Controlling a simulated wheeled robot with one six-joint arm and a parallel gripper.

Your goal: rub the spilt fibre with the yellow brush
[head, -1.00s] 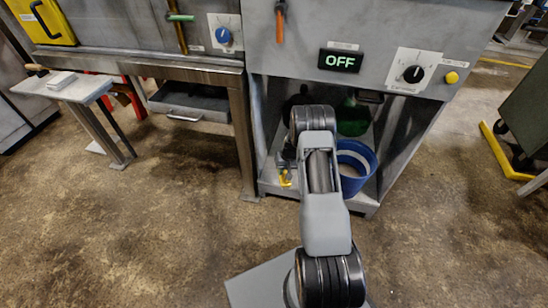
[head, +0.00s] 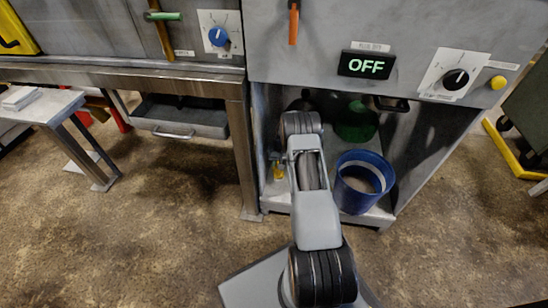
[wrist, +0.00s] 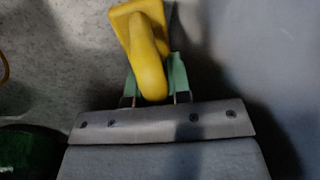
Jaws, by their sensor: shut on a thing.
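The yellow brush (wrist: 147,52) is between the green-tipped fingers of my gripper (wrist: 153,84) in the wrist view. My gripper is shut on its curved yellow handle. A flat yellow part of the brush shows beyond the handle; I cannot see its bristles or tell whether it touches the surface below. In the head view a bit of the yellow brush (head: 278,170) shows at the left of my arm, inside the open bay under the machine. My arm hides most of the gripper there. I cannot make out the spilt fibre in either view.
A blue bucket (head: 362,182) with pale contents stands on the bay shelf (head: 377,215), right of my arm. A dark green container (head: 355,122) is behind it. The bay's side walls are close. A steel table leg (head: 241,150) stands left. The floor in front is clear.

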